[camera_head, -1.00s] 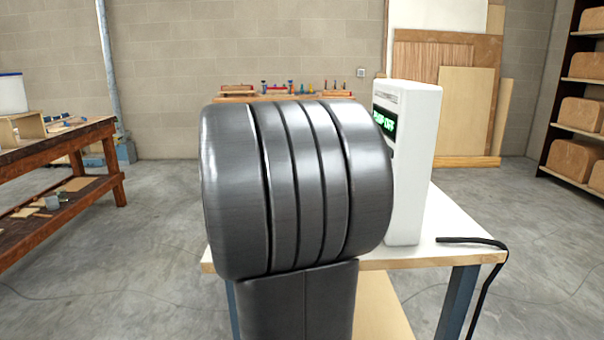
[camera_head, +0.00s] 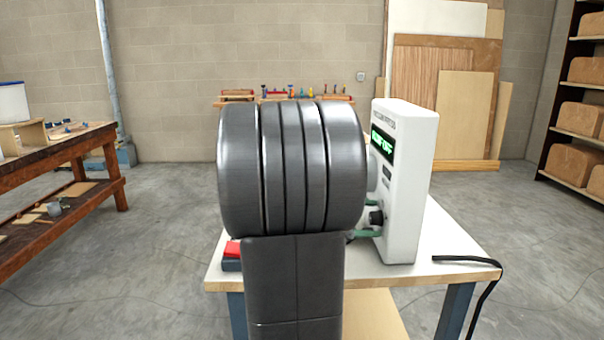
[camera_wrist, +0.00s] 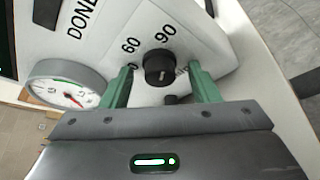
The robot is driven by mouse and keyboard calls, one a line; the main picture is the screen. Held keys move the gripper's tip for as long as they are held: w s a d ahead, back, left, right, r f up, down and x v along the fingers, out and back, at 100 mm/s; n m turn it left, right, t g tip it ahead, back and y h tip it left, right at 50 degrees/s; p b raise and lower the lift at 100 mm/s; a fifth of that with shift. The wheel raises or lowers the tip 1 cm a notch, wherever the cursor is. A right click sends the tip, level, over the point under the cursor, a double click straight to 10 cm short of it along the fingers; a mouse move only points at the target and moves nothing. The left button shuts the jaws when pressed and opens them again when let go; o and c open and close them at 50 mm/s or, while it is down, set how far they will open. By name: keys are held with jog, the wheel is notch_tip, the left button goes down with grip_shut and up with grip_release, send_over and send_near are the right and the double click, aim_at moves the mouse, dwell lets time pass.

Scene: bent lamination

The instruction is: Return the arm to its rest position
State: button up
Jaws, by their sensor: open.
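My gripper (camera_wrist: 163,82) shows in the wrist view with two green fingers spread apart, one on each side of a black knob (camera_wrist: 159,67). The knob sits on a white panel marked 60 and 90, and nothing is seen clamped. In the head view my dark arm fills the middle, and a green fingertip (camera_head: 368,234) shows by the front of the white control box (camera_head: 412,185). The box stands on a white-topped table (camera_head: 450,266) and has a lit green display. Most of my gripper is hidden behind the arm there.
A round gauge (camera_wrist: 68,90) is left of the knob in the wrist view. A red-topped block (camera_head: 232,252) sits at the table's left. A black cable (camera_head: 470,260) hangs over the right edge. A wooden workbench (camera_head: 85,150) stands left, shelves (camera_head: 575,125) right.

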jog(key=shift+w+r+n+g+y+p, duration=0.15)
jog(key=shift+n+g+p, duration=0.8)
jog(key=shift+p, duration=1.8)
jog(key=shift+r+n+g+y+p, duration=0.2)
jog(key=shift+n+g+p, duration=0.35)
jog(key=shift+n+p, duration=1.45)
jog(key=p, duration=0.4)
jog(key=shift+f+g, duration=0.15)
jog(key=shift+g, duration=0.25)
jog(key=shift+f, duration=0.15)
jog(key=shift+a, duration=0.1)
